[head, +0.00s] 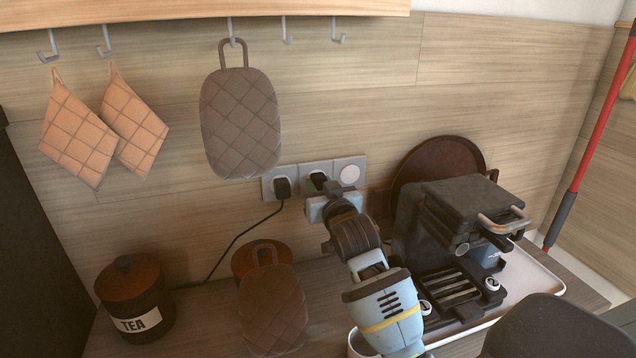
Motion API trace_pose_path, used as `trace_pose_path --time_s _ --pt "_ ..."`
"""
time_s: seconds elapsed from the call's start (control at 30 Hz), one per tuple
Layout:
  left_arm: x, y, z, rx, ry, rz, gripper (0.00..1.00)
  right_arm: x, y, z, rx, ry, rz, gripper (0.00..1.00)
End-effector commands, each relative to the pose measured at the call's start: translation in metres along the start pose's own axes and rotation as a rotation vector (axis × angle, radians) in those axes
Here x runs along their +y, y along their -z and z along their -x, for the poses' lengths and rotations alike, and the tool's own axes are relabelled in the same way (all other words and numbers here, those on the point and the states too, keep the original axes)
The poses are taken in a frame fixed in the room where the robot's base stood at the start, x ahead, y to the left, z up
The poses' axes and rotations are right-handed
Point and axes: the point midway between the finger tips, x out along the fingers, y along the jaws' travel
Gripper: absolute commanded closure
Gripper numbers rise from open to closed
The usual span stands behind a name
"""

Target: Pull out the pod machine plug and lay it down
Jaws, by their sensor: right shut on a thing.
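The wall socket strip (349,173) has a middle outlet with a dark plug (318,180) in it. My right gripper (321,190) reaches up to this plug from below and is shut on it; its body hides the lower part of the plug and any cord. The plug still appears to be at the socket face. The black pod machine (408,222) stands to the right on a light tray (541,279). My left gripper is not in view.
Another black plug (282,187) sits in the left outlet, its cord running down left. A tea tin (134,300) stands at left. A brown quilted pad (273,312) is on the counter, with open counter (205,318) left of it. A grey quilted mitt (240,125) hangs above the sockets.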

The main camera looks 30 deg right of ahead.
Motion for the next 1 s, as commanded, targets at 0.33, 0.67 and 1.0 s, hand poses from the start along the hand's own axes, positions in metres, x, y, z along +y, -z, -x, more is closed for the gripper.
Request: trace_pose_path --time_s 0.33,0.67,1.0 --pt "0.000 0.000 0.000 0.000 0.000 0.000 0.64 0.000 0.000 0.012 0.001 0.001 0.000 1.00" --pt "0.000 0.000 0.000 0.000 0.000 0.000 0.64 0.000 0.000 0.023 0.000 0.000 0.000 1.00" --pt "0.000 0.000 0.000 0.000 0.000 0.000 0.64 0.000 0.000 0.035 0.000 0.000 0.000 1.00"
